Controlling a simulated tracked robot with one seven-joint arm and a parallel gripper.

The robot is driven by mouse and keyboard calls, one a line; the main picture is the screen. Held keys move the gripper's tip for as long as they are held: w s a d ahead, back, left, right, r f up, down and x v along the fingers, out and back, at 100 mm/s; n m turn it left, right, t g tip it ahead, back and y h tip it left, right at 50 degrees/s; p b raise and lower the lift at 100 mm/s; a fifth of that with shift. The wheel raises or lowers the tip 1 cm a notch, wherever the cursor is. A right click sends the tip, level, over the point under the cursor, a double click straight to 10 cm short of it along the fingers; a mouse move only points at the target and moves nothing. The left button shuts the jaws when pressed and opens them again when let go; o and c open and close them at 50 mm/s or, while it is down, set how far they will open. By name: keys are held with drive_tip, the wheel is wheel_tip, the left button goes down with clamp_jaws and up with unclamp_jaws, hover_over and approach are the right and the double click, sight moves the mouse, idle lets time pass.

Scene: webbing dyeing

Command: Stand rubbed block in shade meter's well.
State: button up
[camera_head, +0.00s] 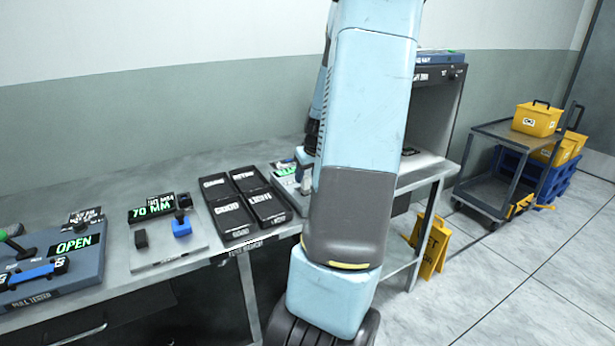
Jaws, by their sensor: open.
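A device with a small green display (287,171) stands on the bench just left of my arm. It may be the shade meter, but its label cannot be read and my arm hides much of it; no well can be made out. My gripper (305,183) is low over this device, mostly hidden behind my own forearm. Its jaws are open, and I see nothing between the fingers. I cannot pick out a rubbed block for sure; it may be hidden behind my arm.
Black labelled trays (233,222) sit left of the device. Farther left are a 70 MM gauge (165,255) and a blue tester reading OPEN (88,266). A grey cabinet (450,115) stands right of my arm. A yellow floor sign (433,252) and a cart (478,203) stand beyond.

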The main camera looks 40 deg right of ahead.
drive_tip(key=v, duration=1.1)
drive_tip(key=s+a+r+n, duration=0.1)
drive_tip(key=a+r, duration=0.3)
drive_tip(key=a, duration=0.7)
drive_tip(key=a+r+n, duration=0.1)
drive_tip(key=a+r, duration=0.2)
drive_tip(key=a, duration=0.7)
drive_tip(key=s+a+r+t+y, duration=0.1)
drive_tip(key=s+a+r, duration=0.2)
drive_tip(key=s+a, duration=0.9)
drive_tip(key=shift+s+a+n, duration=0.4)
drive_tip(key=shift+s, duration=0.1)
